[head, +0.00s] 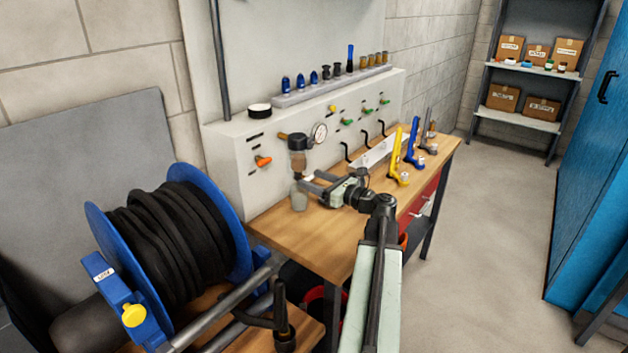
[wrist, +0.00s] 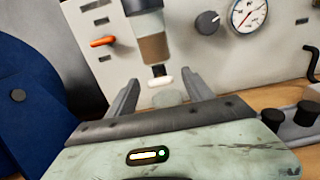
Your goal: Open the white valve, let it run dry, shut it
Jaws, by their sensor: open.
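The white valve (wrist: 160,82) is a small pale handle under a clear bowl with brown liquid (wrist: 153,47), in the wrist view. The bowl hangs on the grey panel and also shows in the head view (head: 298,160). A translucent jar (head: 299,197) stands below it on the bench; its top shows behind the valve in the wrist view (wrist: 170,98). My gripper (wrist: 163,92) is open, with one finger on each side of the valve. I see gaps between valve and fingers. In the head view my gripper (head: 307,183) is beside the bowl's lower end.
A gauge (head: 319,133), an orange lever (head: 262,161) and a dark knob (wrist: 207,22) are on the panel nearby. Black hooks, yellow and blue tools (head: 411,155) stand farther along the wooden bench (head: 275,225). A blue hose reel (head: 95,222) is at the left.

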